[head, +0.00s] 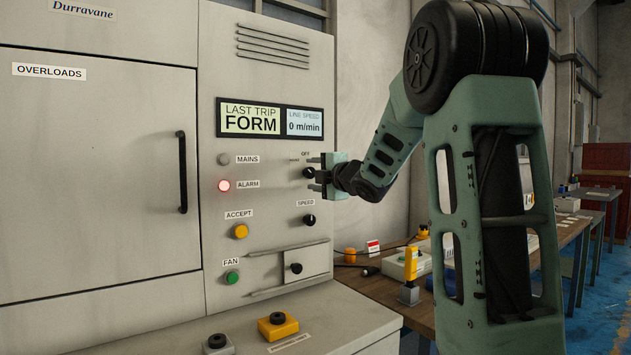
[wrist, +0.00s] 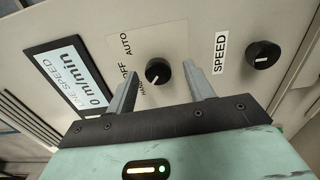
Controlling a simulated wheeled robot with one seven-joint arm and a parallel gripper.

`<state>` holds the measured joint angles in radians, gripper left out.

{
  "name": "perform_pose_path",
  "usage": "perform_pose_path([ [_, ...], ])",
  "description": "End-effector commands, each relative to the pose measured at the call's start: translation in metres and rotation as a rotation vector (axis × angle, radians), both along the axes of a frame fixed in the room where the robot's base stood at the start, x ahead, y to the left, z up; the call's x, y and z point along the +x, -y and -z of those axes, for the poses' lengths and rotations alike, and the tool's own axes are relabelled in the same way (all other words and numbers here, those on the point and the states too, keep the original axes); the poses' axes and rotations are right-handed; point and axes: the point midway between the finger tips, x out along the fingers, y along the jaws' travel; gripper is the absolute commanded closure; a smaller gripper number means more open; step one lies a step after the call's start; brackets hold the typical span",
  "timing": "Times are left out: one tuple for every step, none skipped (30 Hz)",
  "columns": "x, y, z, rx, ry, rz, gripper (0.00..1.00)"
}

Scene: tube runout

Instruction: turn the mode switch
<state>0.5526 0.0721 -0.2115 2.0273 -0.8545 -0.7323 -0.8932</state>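The mode switch is a black round knob (wrist: 157,71) with labels reading AUTO, OFF and a partly hidden HAND around it. A light mark shows on the knob, but I cannot tell surely which label it points to. In the head view the knob (head: 309,173) is on the grey panel below the display, partly covered by my gripper (head: 319,174). In the wrist view my gripper (wrist: 163,68) is open, one finger on each side of the knob. Gaps show between knob and fingers, and I see no contact.
The SPEED knob (wrist: 263,55) is right of the fingers in the wrist view. The display (head: 269,118) reads LAST TRIP FORM, 0 m/min. The red ALARM lamp (head: 224,186) is lit. A yellow ACCEPT button (head: 240,231) and green FAN button (head: 232,278) are lower left.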

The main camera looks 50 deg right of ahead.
Motion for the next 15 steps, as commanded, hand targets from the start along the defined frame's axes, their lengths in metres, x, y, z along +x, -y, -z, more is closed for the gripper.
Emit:
perform_pose_path([
  [0.0, 0.0, -0.001, 0.001, 0.001, 0.0, 0.48],
  [0.0, 0.0, -0.001, 0.001, 0.001, 0.0, 0.48],
  [0.0, 0.0, -0.001, 0.001, 0.001, 0.0, 0.48],
  [0.0, 0.0, -0.001, 0.001, 0.001, 0.0, 0.48],
  [0.0, 0.0, -0.002, 0.001, 0.001, 0.0, 0.48],
  [0.0, 0.0, -0.002, 0.001, 0.002, 0.0, 0.48],
  [-0.001, 0.0, -0.002, 0.001, 0.002, 0.0, 0.48],
  [-0.002, 0.0, -0.002, 0.001, 0.002, 0.0, 0.48],
  [-0.004, -0.001, -0.002, 0.001, 0.002, 0.001, 0.48],
  [-0.006, -0.001, -0.002, 0.001, 0.002, 0.001, 0.48],
  [-0.008, -0.001, -0.002, 0.001, 0.003, 0.001, 0.48],
  [-0.012, -0.002, -0.002, 0.001, 0.004, 0.002, 0.48],
  [-0.015, -0.003, -0.002, 0.001, 0.003, 0.001, 0.48],
  [-0.018, -0.004, -0.001, 0.001, 0.002, 0.001, 0.48],
  [-0.022, -0.005, -0.001, 0.002, 0.004, 0.001, 0.48],
])
